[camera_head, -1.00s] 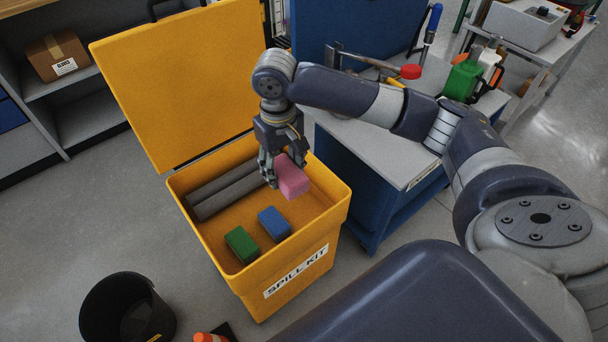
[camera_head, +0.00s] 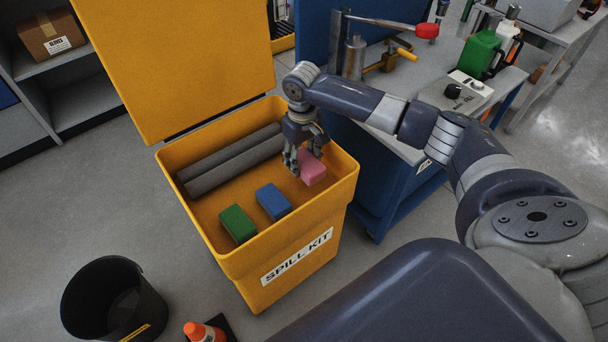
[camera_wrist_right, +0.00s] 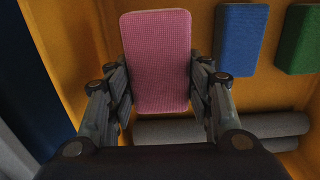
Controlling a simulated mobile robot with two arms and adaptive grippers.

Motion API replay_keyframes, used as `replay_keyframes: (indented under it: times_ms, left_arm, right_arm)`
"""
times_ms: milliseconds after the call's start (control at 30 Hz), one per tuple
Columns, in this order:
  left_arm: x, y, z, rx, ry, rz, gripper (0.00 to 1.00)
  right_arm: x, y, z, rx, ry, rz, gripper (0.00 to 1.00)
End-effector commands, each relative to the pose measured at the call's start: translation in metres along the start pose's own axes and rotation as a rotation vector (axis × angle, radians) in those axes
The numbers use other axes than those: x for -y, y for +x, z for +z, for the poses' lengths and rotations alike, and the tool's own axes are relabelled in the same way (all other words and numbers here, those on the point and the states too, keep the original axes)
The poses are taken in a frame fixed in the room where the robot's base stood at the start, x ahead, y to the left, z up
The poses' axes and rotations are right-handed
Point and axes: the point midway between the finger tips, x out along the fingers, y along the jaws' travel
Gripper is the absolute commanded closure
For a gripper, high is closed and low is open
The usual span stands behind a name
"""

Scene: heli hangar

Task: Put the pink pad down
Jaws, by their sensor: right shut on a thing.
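The pink pad (camera_head: 312,169) is in my right gripper (camera_head: 304,165), inside the open yellow spill kit bin (camera_head: 345,190) near its right side. In the right wrist view the pink pad (camera_wrist_right: 156,62) sits between the two fingers of the right gripper (camera_wrist_right: 160,95), which are shut on its sides. A blue pad (camera_head: 273,201) and a green pad (camera_head: 238,223) lie in a row to its left on the bin floor. I cannot tell whether the pink pad touches the floor. My left gripper is not in view.
Grey rolls (camera_head: 232,163) lie along the bin's back. The yellow lid (camera_head: 185,60) stands open behind. A blue workbench (camera_head: 375,190) is close on the right. A black bucket (camera_head: 112,300) and an orange cone (camera_head: 204,332) stand on the floor in front.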

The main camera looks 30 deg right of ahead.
Motion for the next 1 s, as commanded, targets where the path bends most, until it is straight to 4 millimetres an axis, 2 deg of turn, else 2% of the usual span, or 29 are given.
replay_keyframes:
  times_ms: [33,233,367,500,633,933,967,1000]
  left_arm:
    - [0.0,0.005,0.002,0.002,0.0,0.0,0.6]
    - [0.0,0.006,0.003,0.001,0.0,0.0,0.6]
    - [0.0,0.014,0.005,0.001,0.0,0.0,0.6]
    - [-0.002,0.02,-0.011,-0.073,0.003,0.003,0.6]
    - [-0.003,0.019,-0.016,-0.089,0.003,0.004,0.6]
    - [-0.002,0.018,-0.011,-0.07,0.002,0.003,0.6]
    - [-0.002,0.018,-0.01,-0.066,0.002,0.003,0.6]
    - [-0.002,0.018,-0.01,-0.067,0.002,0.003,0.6]
  right_arm:
    - [0.0,0.011,0.001,0.003,0.0,0.001,0.71]
    - [0.0,0.025,0.001,0.002,0.0,0.001,0.71]
    - [0.0,0.046,0.002,0.005,0.0,0.002,0.71]
    - [0.0,0.067,0.001,0.003,0.0,0.002,0.71]
    - [0.0,0.067,0.001,0.001,0.0,0.002,0.71]
    - [0.001,0.069,0.001,0.002,0.0,0.001,0.71]
    - [0.001,0.069,0.001,0.001,0.0,0.001,0.5]
    - [0.001,0.069,0.001,0.001,0.0,0.001,0.41]
